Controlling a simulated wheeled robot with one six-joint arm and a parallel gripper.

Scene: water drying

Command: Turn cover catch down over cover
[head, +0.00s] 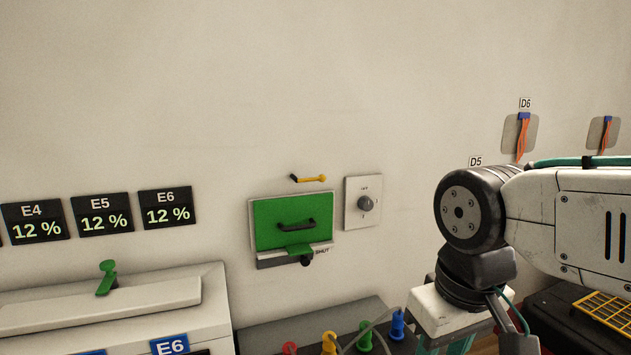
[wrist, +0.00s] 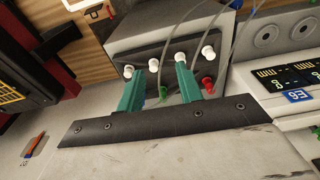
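The green cover (head: 275,217) lies flat against its wall frame in the head view, with a black handle across its middle. A small lever with a yellow arm and dark end, which looks like the cover catch (head: 310,179), sits on the wall just above the cover. My gripper's teal fingers (wrist: 160,88) stand apart and empty in the wrist view. In the head view my gripper is low at the right, mostly cut off by the bottom edge, away from the cover and catch.
A rotary knob plate (head: 364,204) is right of the cover. A "SHUT" label and dark knob (head: 306,260) sit below it. A grey box with coloured plugs (head: 397,324) and cables stands below. A white unit with a green lever (head: 106,278) is at left. The wall above is bare.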

